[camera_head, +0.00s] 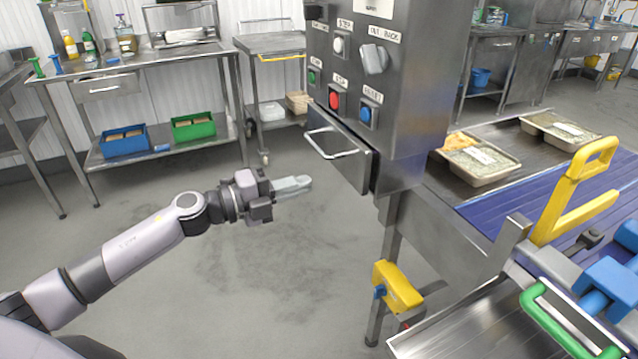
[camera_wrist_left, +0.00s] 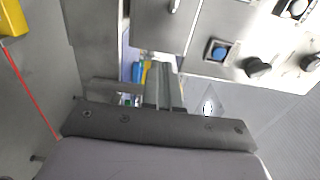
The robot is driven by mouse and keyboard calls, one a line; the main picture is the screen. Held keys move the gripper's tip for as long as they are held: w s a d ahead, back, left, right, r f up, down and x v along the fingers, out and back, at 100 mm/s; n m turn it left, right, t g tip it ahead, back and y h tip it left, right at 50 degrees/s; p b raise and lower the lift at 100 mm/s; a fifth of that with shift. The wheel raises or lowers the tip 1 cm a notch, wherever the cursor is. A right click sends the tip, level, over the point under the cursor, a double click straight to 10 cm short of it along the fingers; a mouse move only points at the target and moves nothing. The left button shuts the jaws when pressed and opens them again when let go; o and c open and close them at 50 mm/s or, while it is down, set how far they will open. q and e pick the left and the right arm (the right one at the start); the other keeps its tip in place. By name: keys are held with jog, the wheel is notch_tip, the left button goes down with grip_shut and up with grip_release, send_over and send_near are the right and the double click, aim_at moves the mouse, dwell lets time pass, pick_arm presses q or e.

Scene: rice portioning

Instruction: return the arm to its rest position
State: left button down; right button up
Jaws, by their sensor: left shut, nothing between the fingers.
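My left arm comes in from the left in the head view. Its gripper (camera_head: 292,185) is shut and empty, held in free air over the grey floor, to the left of the steel control cabinet (camera_head: 408,100). The fingers point right, toward the cabinet's drawer handle (camera_head: 335,145), with a gap between. In the left wrist view the closed fingers (camera_wrist_left: 163,90) show at the centre, with the cabinet's face and a blue button (camera_wrist_left: 218,50) beyond. My right gripper is not in view.
The cabinet carries several buttons and knobs. To its right, filled trays (camera_head: 480,160) sit on a conveyor with a blue belt (camera_head: 500,205). A yellow handle (camera_head: 575,195) rises at right. A steel table (camera_head: 130,65) with blue and green bins (camera_head: 193,127) stands at back left. Floor around my arm is clear.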

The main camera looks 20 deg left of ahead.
pick_arm(q)
jog(key=s+d+f+n+g+y, duration=0.1)
jog(key=s+d+f+n+y, duration=0.1)
jog(key=s+f+n, duration=0.6)
jog(key=s+d+f+n+g+y+p, duration=0.1)
jog(key=s+f+n+y, duration=0.3)
jog(key=s+f+n, duration=0.4)
jog(key=s+d+f+n+g+y, duration=0.1)
jog(key=s+d+f+n+y, duration=0.2)
jog(key=s+f+n, duration=0.4)
notch_tip(320, 180, down, 3)
jog(key=shift+s+d+f+n+y+p, duration=0.15)
jog(key=shift+s+d+n+y+p, duration=0.25)
jog(key=shift+s, duration=0.65)
